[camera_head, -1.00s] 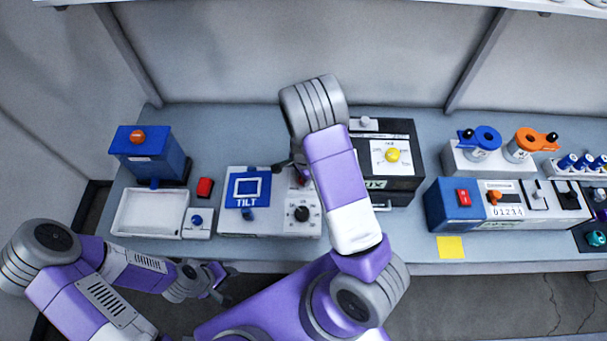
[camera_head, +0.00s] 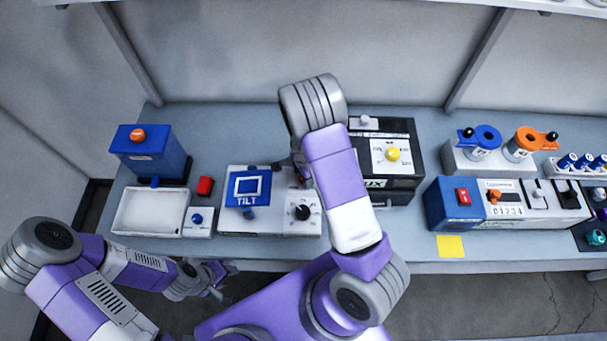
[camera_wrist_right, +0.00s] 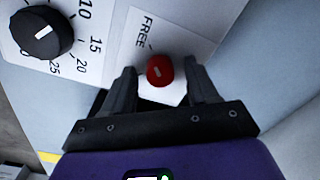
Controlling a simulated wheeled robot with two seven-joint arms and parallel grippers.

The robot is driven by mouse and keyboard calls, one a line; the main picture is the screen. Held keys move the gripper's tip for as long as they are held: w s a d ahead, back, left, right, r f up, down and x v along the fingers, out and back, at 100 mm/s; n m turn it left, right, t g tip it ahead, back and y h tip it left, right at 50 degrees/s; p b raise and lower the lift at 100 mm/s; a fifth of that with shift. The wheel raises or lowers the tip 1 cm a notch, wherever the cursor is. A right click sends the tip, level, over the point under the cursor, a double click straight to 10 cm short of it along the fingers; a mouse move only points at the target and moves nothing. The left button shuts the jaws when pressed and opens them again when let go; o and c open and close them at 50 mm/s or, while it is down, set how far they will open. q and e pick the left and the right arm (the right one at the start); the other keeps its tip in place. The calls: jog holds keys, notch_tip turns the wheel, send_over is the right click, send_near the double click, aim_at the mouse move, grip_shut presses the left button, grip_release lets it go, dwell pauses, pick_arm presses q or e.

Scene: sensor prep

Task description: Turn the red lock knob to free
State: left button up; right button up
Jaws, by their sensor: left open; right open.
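The red lock knob (camera_wrist_right: 160,70) is on the white panel in the right wrist view, beside the printed word FREE (camera_wrist_right: 145,30). A short pale mark shows on its face. My right gripper (camera_wrist_right: 161,68) is open, with one finger on each side of the knob; I cannot tell whether either finger touches it. In the head view my right arm covers most of the knob's area on the white TILT unit (camera_head: 270,228). My left gripper (camera_head: 218,279) is open and empty, low at the left in front of the bench.
A black dial (camera_wrist_right: 42,33) with numbers sits beside the knob on the same panel. The blue TILT plate (camera_head: 248,188) is left of it.

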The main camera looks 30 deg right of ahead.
jog(key=r, duration=0.3)
jog(key=r+p, duration=0.1)
jog(key=r, duration=0.3)
jog(key=shift+s+r, duration=0.2)
jog(key=shift+r, duration=0.1)
